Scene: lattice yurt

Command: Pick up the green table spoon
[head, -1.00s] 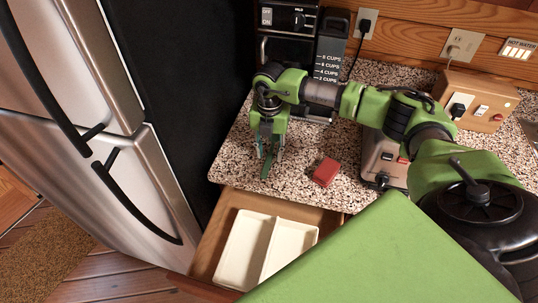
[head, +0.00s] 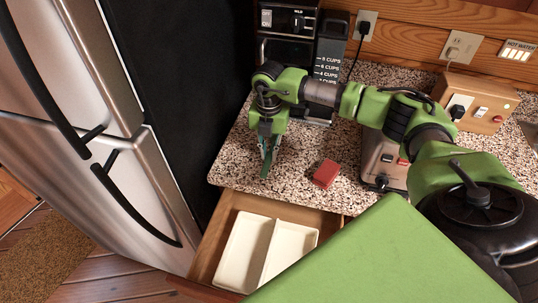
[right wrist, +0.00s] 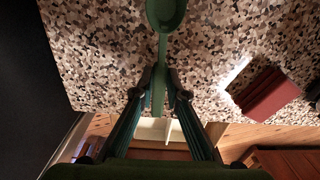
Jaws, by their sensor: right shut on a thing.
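The green table spoon (right wrist: 165,16) shows in the right wrist view, with its bowl at the top edge and its handle running down between the fingers. My right gripper (right wrist: 161,82) is shut on the handle. In the head view my right gripper (head: 267,149) points down over the front left part of the counter, and part of the green table spoon (head: 265,171) shows below its fingertips. The fingers hide much of the handle there. Whether the spoon still touches the counter is hard to tell. My left gripper is not in view.
A red block (head: 326,173) lies on the speckled counter (head: 231,168) right of the gripper. An open drawer with a white divided tray (head: 243,249) is below the counter edge. A coffee maker (head: 291,48) stands behind, and a fridge (head: 69,75) is at left.

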